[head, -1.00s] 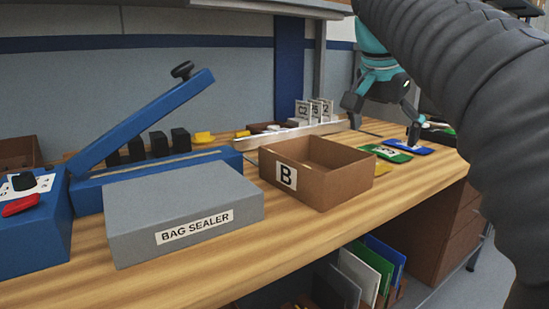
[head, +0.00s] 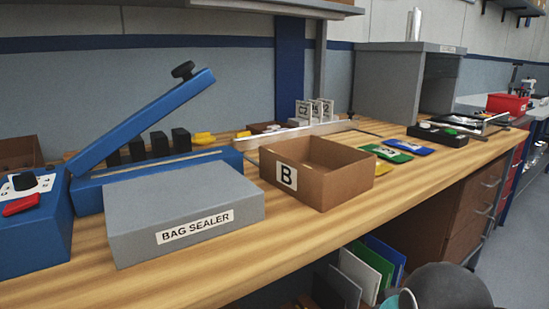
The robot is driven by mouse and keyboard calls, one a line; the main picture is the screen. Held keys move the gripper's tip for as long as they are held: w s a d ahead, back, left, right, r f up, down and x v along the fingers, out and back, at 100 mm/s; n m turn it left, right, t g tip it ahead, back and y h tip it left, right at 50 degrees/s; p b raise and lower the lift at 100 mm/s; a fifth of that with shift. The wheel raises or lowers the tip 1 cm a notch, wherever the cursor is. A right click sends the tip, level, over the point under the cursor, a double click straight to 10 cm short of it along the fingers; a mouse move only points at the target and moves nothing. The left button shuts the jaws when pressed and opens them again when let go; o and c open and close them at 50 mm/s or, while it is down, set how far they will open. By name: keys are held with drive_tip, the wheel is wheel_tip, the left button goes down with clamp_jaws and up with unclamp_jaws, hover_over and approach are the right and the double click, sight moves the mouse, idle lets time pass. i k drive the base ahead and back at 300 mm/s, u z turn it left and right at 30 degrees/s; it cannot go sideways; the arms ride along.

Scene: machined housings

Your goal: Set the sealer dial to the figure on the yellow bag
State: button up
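The blue bag sealer (head: 88,193) stands at the left with its lever arm raised. Its dial, a black knob (head: 25,182) on a white marked plate, is at the left edge of the picture, above a red switch (head: 20,205). The dial figures are too small to read. The yellow bag (head: 383,169) lies flat behind the cardboard box, which partly hides it; I cannot read a figure on it. My gripper is not in view; only a dark and teal part of my arm shows at the bottom right.
A grey block (head: 185,207) labelled BAG SEALER and an open cardboard box (head: 325,180) marked B stand at the front. A green bag (head: 390,154) and a blue bag (head: 409,147) lie beyond. A grey cabinet (head: 388,85) stands behind. The bench front is bare.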

sight(25, 181)
drive_tip(key=u, duration=1.4)
drive_tip(key=k, duration=0.5)
drive_tip(key=u, duration=0.55)
drive_tip(key=i, duration=0.45)
drive_tip(key=z, duration=0.05)
